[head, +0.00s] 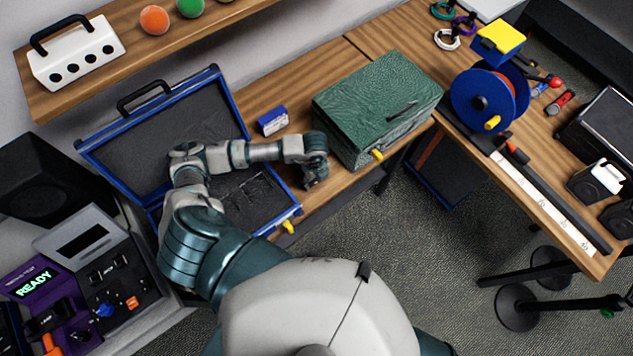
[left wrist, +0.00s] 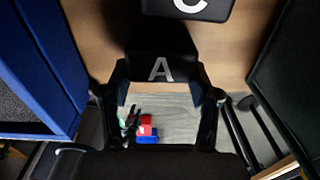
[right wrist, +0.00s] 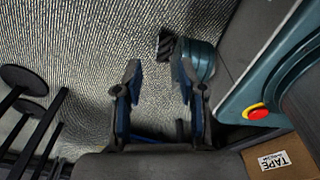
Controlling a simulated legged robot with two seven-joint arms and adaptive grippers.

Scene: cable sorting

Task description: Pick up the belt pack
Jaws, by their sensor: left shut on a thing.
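A black pack marked "A" (left wrist: 160,50), which looks like the belt pack, sits between the fingertips of my left gripper (left wrist: 163,80) in the left wrist view. The gripper is shut on it. In the head view my left gripper (head: 312,182) is at the table's front edge, between the open blue-edged case and the green case; the pack cannot be made out there. A second black pack marked "C" (left wrist: 187,8) lies on the wood just beyond. My right gripper (right wrist: 157,80) is open and empty above the carpet in the right wrist view.
The open blue-edged case (head: 160,130) is left of my left gripper. The green case (head: 375,105) stands close on its right. A small blue box (head: 272,121) lies behind it. A cable reel (head: 485,100) stands on the right table. Carpet lies in front.

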